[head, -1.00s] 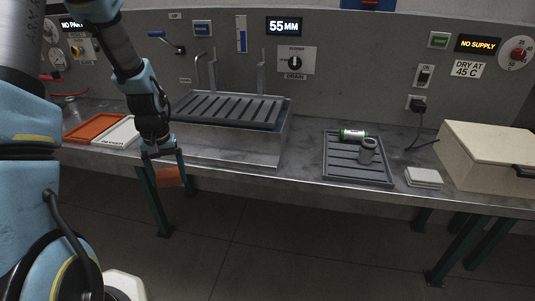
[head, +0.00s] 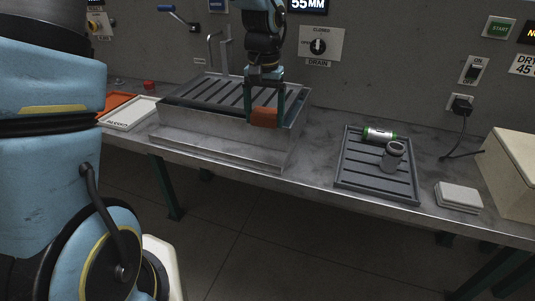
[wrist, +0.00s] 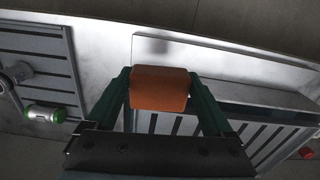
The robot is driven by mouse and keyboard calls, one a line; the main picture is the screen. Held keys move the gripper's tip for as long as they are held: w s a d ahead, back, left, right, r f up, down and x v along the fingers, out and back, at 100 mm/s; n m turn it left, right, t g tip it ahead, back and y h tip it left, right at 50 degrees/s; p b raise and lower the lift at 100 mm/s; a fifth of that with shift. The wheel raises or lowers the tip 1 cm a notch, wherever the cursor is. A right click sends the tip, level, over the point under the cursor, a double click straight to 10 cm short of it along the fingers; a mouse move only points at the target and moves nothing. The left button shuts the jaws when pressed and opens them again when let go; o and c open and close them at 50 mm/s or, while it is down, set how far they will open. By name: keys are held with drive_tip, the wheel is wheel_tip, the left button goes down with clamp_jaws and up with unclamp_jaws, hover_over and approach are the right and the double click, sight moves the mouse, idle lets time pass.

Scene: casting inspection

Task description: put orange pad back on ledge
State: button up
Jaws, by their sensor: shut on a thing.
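The orange pad (head: 265,116) is a small orange-brown block. My gripper (head: 265,108) is shut on it, with one green finger on each side. The pad is in front of the right part of the slatted metal basin (head: 220,139) in the head view. In the wrist view the pad (wrist: 160,88) sits between the fingertips, and a ledge (wrist: 210,60) of bare metal runs along the basin's front beyond it. I cannot tell whether the pad touches anything besides the fingers.
A dark ribbed tray (head: 370,180) to the right holds a green-ended cylinder (head: 379,134) and a grey cylinder (head: 392,157). A white stack (head: 458,196) and a cream box (head: 512,175) stand further right.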

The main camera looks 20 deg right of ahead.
sight(264, 157)
wheel_tip(264, 157, down, 9)
drive_tip(key=p, duration=0.2)
drive_tip(key=shift+f+p, duration=0.15)
drive_tip(key=shift+p, duration=0.2)
drive_tip(key=shift+f, duration=0.2)
drive_tip(key=shift+f+b, duration=0.3)
drive_tip(key=shift+f, duration=0.05)
drive_tip(key=o, duration=1.2)
drive_tip(key=shift+r, duration=0.1)
